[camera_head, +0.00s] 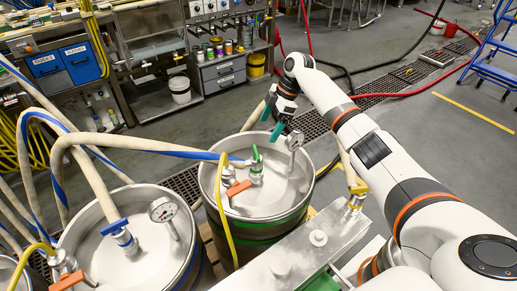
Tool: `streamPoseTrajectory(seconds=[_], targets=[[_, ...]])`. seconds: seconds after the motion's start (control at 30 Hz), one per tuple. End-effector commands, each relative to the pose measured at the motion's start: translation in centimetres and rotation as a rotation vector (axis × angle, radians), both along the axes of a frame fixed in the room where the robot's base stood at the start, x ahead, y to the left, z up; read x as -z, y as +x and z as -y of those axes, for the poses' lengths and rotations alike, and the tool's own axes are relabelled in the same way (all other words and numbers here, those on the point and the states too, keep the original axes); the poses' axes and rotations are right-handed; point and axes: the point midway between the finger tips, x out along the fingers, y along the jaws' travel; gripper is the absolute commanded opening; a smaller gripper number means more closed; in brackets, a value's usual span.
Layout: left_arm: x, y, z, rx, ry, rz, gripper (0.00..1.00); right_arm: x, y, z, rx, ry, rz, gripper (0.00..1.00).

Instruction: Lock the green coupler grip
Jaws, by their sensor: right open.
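The green coupler grip (256,153) sticks up from a metal coupler (256,174) on top of the green-banded keg (281,190). It looks close to upright. My right gripper (272,123) has teal fingertips and hangs above the far side of this keg, just beyond and to the right of the grip in the picture. Its fingers are open, with nothing seen between them, and appear apart from the grip. My left gripper is not in view.
A second keg (97,247) with a blue grip (113,226) stands left. A metal beam (300,251) lies in front.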

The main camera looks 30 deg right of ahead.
Motion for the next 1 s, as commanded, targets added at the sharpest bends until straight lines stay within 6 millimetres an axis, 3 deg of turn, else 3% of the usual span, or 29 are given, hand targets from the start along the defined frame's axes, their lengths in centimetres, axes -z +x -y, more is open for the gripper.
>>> streamPoseTrajectory(seconds=[0.3, 0.5, 0.93, 1.0], targets=[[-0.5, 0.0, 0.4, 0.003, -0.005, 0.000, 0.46, 6.0, 0.5, -2.5, -0.003, 0.000, -0.004, 0.87], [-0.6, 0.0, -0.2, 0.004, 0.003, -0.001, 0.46, 8.5, 0.8, -3.4, -0.003, -0.001, -0.003, 0.87], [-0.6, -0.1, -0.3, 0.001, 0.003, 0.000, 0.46, 9.5, 0.9, -3.8, -0.004, -0.002, -0.001, 0.87], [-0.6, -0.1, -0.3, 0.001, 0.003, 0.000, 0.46, 9.5, 0.9, -3.8, -0.004, -0.002, -0.001, 0.76]])
